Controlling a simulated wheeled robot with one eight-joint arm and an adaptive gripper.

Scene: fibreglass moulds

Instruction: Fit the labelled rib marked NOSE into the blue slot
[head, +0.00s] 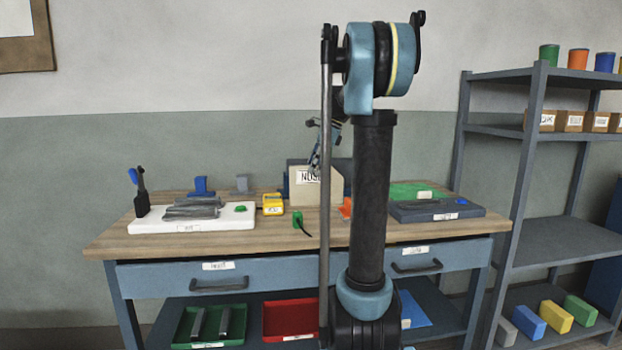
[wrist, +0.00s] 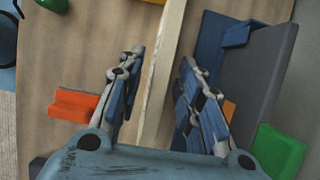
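A beige rib (head: 318,192) with a label reading NOS, its end hidden, stands upright at the back middle of the bench. The wrist view shows a thin pale board edge (wrist: 164,75), apparently this rib, between my fingers. My gripper (wrist: 161,60) is open, with one finger on each side of the edge and narrow gaps visible. The head view shows the gripper (head: 324,145) just above the rib's top, partly behind my arm. A dark blue upright piece (wrist: 211,40) stands right of the rib in the wrist view; I cannot tell whether it is the blue slot.
A white board (head: 230,222) with grey pieces lies at left, near a yellow block (head: 272,204) and a green clamp-like item (head: 297,219). An orange piece (wrist: 73,105) and a green block (wrist: 280,150) flank the gripper. A dark tray (head: 440,211) lies at right.

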